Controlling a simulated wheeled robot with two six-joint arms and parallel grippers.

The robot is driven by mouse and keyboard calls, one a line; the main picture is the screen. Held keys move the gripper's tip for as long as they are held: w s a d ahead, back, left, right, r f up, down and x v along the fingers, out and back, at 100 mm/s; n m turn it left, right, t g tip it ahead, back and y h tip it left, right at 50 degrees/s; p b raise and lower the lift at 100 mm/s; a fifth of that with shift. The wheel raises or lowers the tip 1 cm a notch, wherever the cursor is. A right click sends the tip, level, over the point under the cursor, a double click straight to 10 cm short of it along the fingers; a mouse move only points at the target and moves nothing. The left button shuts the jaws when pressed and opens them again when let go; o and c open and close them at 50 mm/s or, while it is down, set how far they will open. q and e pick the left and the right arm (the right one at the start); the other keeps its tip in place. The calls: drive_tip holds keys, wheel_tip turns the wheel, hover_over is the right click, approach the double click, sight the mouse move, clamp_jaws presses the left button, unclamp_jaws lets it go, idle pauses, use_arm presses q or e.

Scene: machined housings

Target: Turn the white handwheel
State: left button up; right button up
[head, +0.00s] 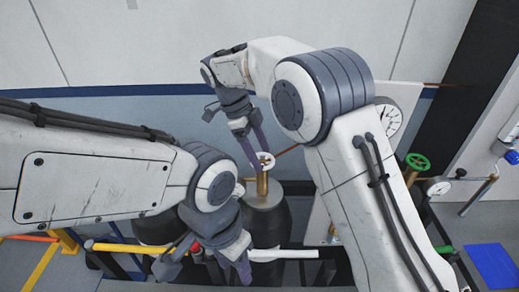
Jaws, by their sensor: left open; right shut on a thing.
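The small white handwheel (265,161) sits on top of a brass valve stem (262,185) above a dark cylinder with a grey top (266,205), near the middle of the head view. My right gripper (257,150) reaches down from the upper left of the wheel. It is shut on the white handwheel, and its fingers hide part of the rim. My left gripper (240,271) is open and lower in the view, in front of the dark cylinder and apart from the wheel.
A green handwheel (418,161) stands at the right, near a round gauge (388,118) and a smaller gauge (438,187). A white pipe (297,254) and a yellow pipe (128,248) run low across the view. A blue panel (494,266) lies at the lower right.

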idle(0.3)
drive_tip(key=o, duration=1.2)
drive_tip(key=shift+a+r, duration=0.1)
drive_tip(key=shift+w+a+r, duration=0.1)
drive_tip(key=shift+a+r, duration=0.05)
drive_tip(key=shift+r, duration=0.2)
drive_tip(key=s+v, duration=0.1)
drive_tip(key=v, duration=0.8)
drive_tip(key=shift+w+r+p, duration=0.25)
drive_tip(key=shift+w+p, duration=0.15)
drive_tip(key=shift+w, duration=0.1)
